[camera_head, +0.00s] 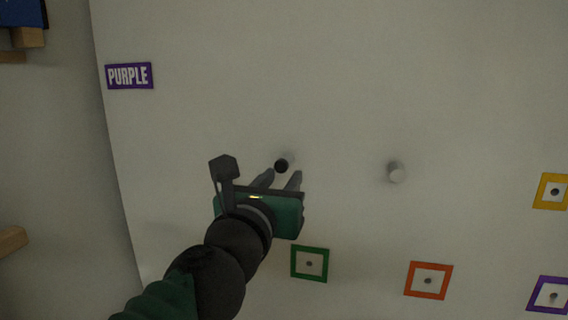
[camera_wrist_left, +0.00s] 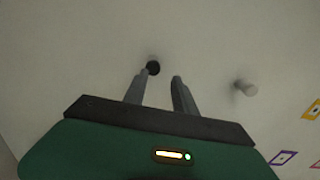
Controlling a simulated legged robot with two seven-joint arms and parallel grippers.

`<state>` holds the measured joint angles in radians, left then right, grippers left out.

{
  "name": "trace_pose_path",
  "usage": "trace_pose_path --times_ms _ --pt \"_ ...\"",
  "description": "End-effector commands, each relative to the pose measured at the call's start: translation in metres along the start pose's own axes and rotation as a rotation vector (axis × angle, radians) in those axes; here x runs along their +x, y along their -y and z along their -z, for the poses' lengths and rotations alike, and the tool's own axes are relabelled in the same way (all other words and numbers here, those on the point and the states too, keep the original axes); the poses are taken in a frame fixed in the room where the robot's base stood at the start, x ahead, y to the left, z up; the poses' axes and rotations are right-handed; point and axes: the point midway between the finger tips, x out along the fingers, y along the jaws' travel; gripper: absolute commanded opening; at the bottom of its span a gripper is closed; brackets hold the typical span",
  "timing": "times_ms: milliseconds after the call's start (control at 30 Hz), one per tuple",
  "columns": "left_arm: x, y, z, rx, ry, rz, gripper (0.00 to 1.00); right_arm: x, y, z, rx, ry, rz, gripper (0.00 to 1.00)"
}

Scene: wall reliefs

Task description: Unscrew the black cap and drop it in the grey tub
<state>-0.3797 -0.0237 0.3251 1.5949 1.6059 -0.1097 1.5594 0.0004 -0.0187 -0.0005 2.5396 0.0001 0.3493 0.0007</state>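The black cap (camera_head: 282,166) sits on the end of a short pale peg (camera_head: 289,156) that stands out from the pale wall panel. My left gripper (camera_head: 283,177) is open and empty, its two fingers spread just below the cap. In the left wrist view the cap (camera_wrist_left: 153,68) shows just beyond the fingertips, nearer the left finger than the middle of the gap (camera_wrist_left: 161,77). I cannot tell whether that finger touches it. The grey tub is not in view. My right gripper is not in view.
A bare pale peg (camera_head: 396,173) stands out to the right. Green (camera_head: 309,264), orange (camera_head: 428,281), yellow (camera_head: 552,192) and purple (camera_head: 549,295) square frames with small central studs are lower on the panel. A PURPLE label (camera_head: 129,76) is at upper left. The upper panel is clear.

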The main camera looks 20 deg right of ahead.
Motion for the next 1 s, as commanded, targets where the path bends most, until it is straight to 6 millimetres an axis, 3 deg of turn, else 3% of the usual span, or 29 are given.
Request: trace_pose_path --times_ms 33,733,833,967,1000 --pt "0.0 -0.002 0.006 0.119 -0.001 -0.001 0.33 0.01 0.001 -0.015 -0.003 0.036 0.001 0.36" --pt "-0.003 -0.019 0.007 1.516 0.0 -0.003 0.33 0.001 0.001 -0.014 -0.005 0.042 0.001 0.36" --pt "-0.003 -0.019 0.007 1.63 0.001 -0.003 0.33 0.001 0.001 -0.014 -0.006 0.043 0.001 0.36" --pt "-0.004 -0.019 0.007 1.628 0.002 -0.003 0.33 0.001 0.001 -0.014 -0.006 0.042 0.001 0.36" --pt "-0.004 -0.019 0.007 1.627 0.002 -0.003 0.29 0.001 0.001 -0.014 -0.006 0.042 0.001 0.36"
